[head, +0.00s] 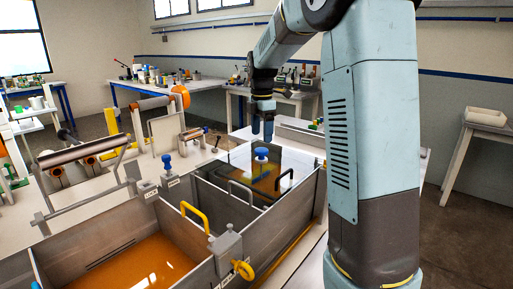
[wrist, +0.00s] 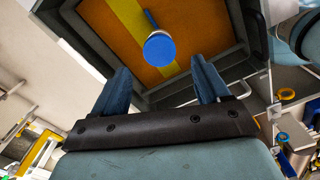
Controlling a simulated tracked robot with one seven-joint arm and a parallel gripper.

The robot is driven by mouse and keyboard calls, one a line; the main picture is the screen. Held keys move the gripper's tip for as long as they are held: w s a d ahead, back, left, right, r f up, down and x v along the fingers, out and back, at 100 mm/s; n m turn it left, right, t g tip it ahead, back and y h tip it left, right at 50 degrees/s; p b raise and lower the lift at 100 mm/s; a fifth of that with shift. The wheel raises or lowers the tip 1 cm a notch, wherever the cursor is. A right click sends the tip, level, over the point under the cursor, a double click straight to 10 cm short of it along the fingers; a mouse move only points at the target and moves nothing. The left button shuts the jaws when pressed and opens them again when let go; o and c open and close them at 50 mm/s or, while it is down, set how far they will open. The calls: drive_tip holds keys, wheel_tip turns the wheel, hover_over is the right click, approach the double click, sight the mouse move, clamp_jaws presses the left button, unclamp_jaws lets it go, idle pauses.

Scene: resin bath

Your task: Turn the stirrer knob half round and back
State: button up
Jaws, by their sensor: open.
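A blue round knob (head: 261,154) stands over the far resin bath in the head view, under my gripper. In the wrist view the blue knob (wrist: 159,48) sits on a thin blue stem above orange resin, ahead of and between my fingertips. My gripper (head: 263,135) points down above the knob. In the wrist view my gripper (wrist: 160,75) has its two blue fingers spread wide with nothing between them. The knob appears apart from both fingers. Its turn angle is hard to tell because its top is plain and round.
A near tank of orange resin (head: 150,262) lies in front, with a yellow handle (head: 195,214) and a yellow wheel (head: 243,269) beside it. Another blue knob (head: 167,161) stands to the left. Benches line the walls.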

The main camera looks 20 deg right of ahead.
sight(261, 149)
drive_tip(key=shift+f, duration=2.85)
drive_tip(key=shift+c, duration=0.4)
